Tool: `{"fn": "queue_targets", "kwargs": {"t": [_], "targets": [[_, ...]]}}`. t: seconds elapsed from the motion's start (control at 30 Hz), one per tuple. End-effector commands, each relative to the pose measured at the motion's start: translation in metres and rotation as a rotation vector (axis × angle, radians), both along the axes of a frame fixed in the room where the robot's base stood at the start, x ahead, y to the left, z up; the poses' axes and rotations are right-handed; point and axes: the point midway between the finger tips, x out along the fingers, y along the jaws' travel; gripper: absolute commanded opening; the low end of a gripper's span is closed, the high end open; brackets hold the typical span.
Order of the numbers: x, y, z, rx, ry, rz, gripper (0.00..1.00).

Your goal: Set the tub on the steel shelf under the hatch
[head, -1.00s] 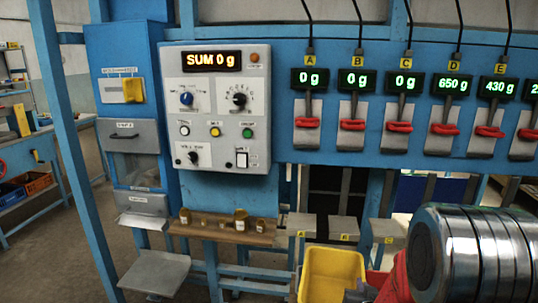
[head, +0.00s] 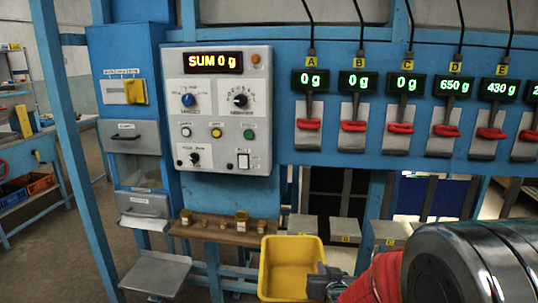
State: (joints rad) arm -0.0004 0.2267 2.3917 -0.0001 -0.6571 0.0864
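The yellow tub (head: 291,284) is at the bottom middle of the head view, upright, with its open top towards me and no contents showing. My gripper (head: 320,282) is at the tub's right side and appears shut on its rim; the fingertips are partly hidden. The steel shelf (head: 155,271) is bare and lies at the lower left, apart from the tub. Above it is the blue cabinet with a grey hatch (head: 144,205) and a handled drawer-like door (head: 128,137).
Grey lettered platforms (head: 345,229) stand behind the tub. A control panel (head: 217,110) reads SUM 0 g. A blue post (head: 75,150) stands left of the shelf.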

Motion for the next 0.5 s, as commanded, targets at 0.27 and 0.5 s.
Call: {"fn": "queue_targets", "kwargs": {"t": [0.27,0.5], "targets": [[-0.032,0.0,-0.043,0.001,0.006,-0.001,0.0],[-0.048,0.0,-0.059,0.001,-0.001,0.0,0.0]]}}
